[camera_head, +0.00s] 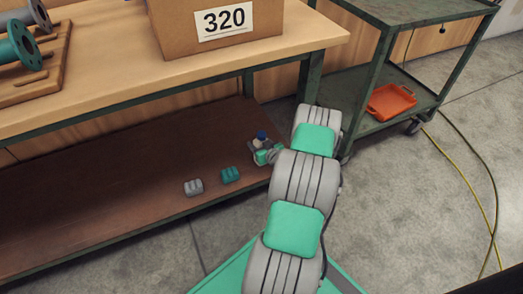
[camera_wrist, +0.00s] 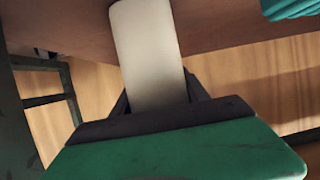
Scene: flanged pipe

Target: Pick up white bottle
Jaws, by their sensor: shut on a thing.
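The white bottle (camera_wrist: 148,50) fills the top middle of the wrist view, between the two dark fingers of my gripper (camera_wrist: 157,98). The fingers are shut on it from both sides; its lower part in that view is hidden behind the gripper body. In the head view my gripper (camera_head: 264,152) is small, at the right end of the brown lower shelf. A bit of white with a blue top shows there, which appears to be the bottle (camera_head: 259,142). Whether the bottle touches the shelf is hard to tell.
A grey block (camera_head: 193,187) and a teal block (camera_head: 231,175) lie on the lower shelf (camera_head: 100,200) left of my gripper. The wooden tabletop (camera_head: 110,75) overhangs it, bearing a cardboard box (camera_head: 170,28). A green cart (camera_head: 368,130) with an orange tray (camera_head: 391,101) stands right.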

